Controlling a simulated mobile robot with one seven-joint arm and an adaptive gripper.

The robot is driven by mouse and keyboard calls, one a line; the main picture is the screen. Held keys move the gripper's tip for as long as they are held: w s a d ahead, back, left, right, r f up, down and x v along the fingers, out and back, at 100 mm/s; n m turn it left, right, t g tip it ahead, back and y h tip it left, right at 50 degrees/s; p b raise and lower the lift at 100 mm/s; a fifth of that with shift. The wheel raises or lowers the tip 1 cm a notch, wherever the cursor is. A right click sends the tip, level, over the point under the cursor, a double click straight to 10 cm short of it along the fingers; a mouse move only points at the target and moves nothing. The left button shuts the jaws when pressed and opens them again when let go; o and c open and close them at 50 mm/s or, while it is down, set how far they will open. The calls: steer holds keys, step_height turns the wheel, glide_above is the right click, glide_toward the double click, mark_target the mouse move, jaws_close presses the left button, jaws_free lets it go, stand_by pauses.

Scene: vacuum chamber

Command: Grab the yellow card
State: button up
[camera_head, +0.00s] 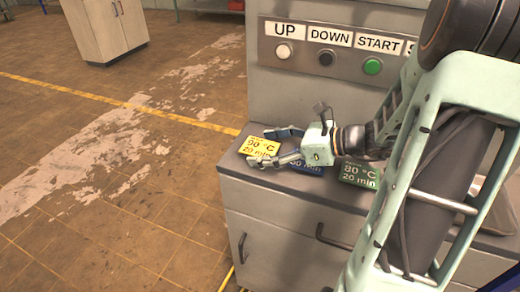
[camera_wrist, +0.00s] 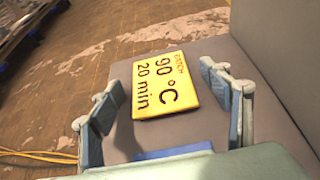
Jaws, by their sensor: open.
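The yellow card (camera_head: 260,148) lies on the left end of the grey cabinet top, reading 90 °C, 20 min. My gripper (camera_head: 270,148) is open, its two fingers spread to either side of the card in the head view. In the wrist view the yellow card (camera_wrist: 166,84) lies just ahead of and between the fingers of my gripper (camera_wrist: 162,108), with a gap on both sides. No finger visibly touches it. Whether the fingers are down at the card's height I cannot tell.
A blue card (camera_head: 308,169), partly hidden by my gripper, and a green card (camera_head: 358,174) lie to the right on the cabinet top (camera_head: 235,163). Behind is a panel with UP, DOWN and START buttons (camera_head: 328,55). The cabinet's left edge drops to open floor.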

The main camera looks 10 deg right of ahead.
steer(key=shift+c, duration=0.4)
steer(key=c, duration=1.1)
steer(key=shift+o, duration=0.2)
steer(key=shift+r, duration=0.2)
